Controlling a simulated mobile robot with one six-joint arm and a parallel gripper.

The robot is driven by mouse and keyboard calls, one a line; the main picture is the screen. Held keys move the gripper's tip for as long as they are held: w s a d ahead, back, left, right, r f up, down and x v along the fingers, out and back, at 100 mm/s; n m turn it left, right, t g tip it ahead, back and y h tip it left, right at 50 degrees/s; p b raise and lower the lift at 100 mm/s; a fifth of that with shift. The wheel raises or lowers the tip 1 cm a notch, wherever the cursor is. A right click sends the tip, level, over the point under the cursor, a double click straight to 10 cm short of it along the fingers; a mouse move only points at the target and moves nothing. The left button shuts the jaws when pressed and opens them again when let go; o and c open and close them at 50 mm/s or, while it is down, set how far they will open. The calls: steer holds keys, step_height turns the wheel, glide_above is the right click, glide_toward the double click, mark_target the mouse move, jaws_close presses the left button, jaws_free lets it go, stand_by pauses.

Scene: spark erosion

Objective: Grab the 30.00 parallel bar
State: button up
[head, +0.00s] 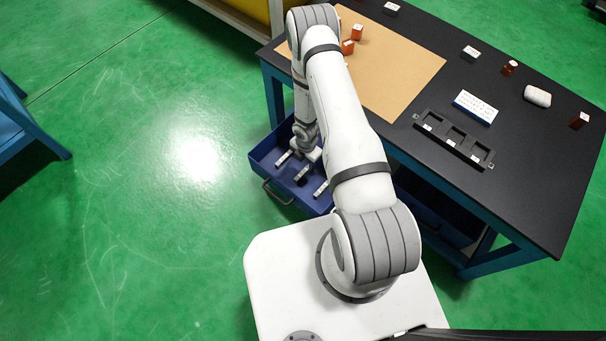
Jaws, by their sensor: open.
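An open blue drawer (258,164) sticks out from under the table's left end. Several small pale metal bars lie in it: one at its left (283,160), one at its right front (321,189), and something dark and pale between them near my gripper. Their markings are too small to read, so I cannot tell which is the 30.00 parallel bar. My gripper (305,166) points down into the drawer, over its middle, and is open. Its fingertips are small and partly hidden by the wrist, so I cannot tell whether they touch or straddle a bar.
The drawer walls surround my gripper.

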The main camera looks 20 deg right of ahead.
mark_target(303, 172)
step_height(303, 172, down, 2)
steer(key=shift+a+f+b, duration=0.1)
steer(key=shift+f+b, duration=0.15)
steer(key=shift+b, duration=0.8)
steer(key=f+b, duration=0.1)
steer(key=b, duration=0.2)
steer(key=a+f+b, duration=0.1)
steer(key=f+b, duration=0.1)
steer(key=b, duration=0.1)
steer(key=shift+s+a+f, duration=0.1)
steer(key=shift+s+f, duration=0.1)
steer(key=shift+f, duration=0.05)
steer(key=shift+f+b, duration=0.7)
steer(key=shift+f, duration=0.1)
steer(key=shift+r, duration=0.1)
steer(key=shift+c, duration=0.3)
jaws_close()
